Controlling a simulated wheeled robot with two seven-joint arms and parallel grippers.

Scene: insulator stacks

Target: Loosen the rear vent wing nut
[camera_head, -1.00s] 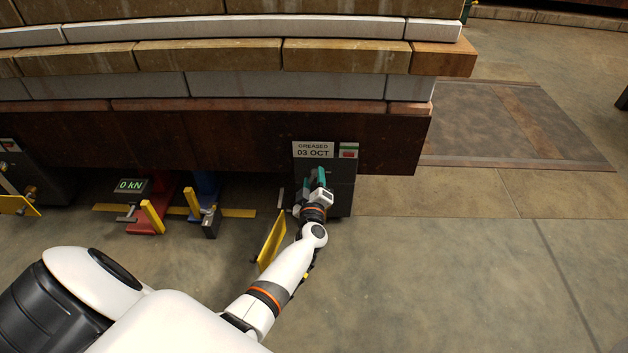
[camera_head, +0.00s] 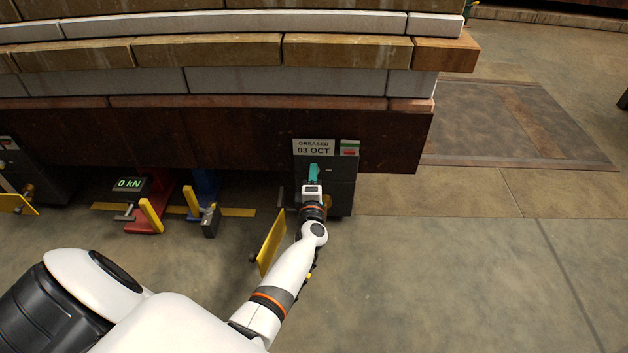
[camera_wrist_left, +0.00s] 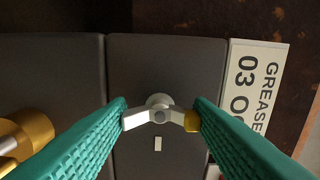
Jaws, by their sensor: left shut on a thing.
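The wing nut (camera_wrist_left: 158,112) shows in the left wrist view, a pale round hub with two wings, one tipped gold. It sits on the face of a dark box (camera_head: 342,190). My left gripper (camera_head: 313,170) is at this box, its teal fingers (camera_wrist_left: 160,118) shut on the nut with one finger at each wing end. A small white mark (camera_wrist_left: 158,144) lies on the box face beside the hub. In the head view the gripper hides the nut. My right gripper is not in view.
A label reading "GREASED 03 OCT" (camera_head: 313,147) is on the box. A brass fitting (camera_wrist_left: 32,130) is at left in the wrist view. A yellow plate (camera_head: 271,243) stands left of my forearm. Red (camera_head: 146,222) and blue (camera_head: 205,186) jacks stand further left. Open floor lies right.

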